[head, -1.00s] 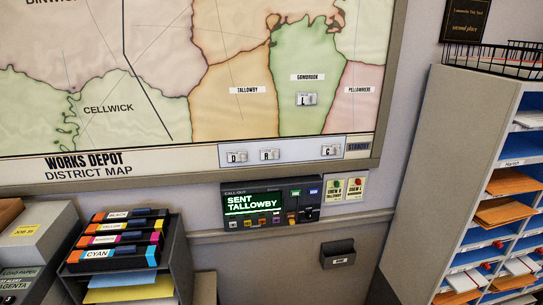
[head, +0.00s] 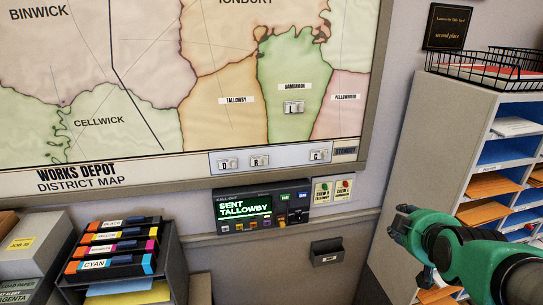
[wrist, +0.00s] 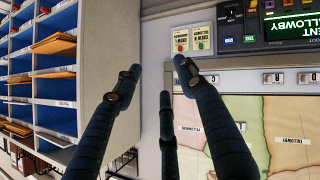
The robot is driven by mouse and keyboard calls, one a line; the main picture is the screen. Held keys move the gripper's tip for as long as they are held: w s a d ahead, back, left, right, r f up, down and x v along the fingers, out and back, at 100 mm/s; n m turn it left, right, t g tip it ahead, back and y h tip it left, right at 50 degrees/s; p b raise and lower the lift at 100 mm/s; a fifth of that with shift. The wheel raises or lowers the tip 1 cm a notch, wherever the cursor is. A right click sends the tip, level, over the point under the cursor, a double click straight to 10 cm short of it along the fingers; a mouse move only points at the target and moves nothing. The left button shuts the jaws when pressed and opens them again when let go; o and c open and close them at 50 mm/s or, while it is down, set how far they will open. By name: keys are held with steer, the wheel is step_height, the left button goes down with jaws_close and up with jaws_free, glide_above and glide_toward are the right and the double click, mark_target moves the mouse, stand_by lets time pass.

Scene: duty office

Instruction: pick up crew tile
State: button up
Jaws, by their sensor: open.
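Several small pale crew tiles are on the wall map. The L tile (head: 294,107) sits on the green Gambrook area. The D tile (head: 225,164), a second tile that looks like R (head: 259,160) and the C tile (head: 318,155) sit on the standby strip (head: 288,158) below the map.
A call-out console (head: 262,208) reading "SENT TALLOWBY" is below the map, with two crew cards (head: 333,190) beside it. A pigeonhole cabinet (head: 440,150) with a wire basket (head: 490,65) stands close at right. Toner boxes (head: 115,245) are at lower left.

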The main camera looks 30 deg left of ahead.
steer(key=w+a+f+n+t+y+p, duration=0.1)
steer(key=w+a+n+y+p, duration=0.3)
steer(key=a, duration=1)
steer(key=s+a+f+n+t+y+p, duration=0.15)
steer(key=a+n, duration=0.45)
steer(key=a, duration=0.8)
steer(key=s+a+n+y, duration=0.3)
steer(key=a+n, duration=0.1)
steer(key=a, duration=0.5)
steer(key=shift+s+f, duration=0.15)
steer(key=shift+f, duration=0.25)
steer(key=shift+a, duration=0.1)
steer(key=p+x, duration=0.1)
steer(key=x, duration=0.7)
steer(key=shift+w+a, duration=0.2)
steer(key=shift+f, duration=0.1)
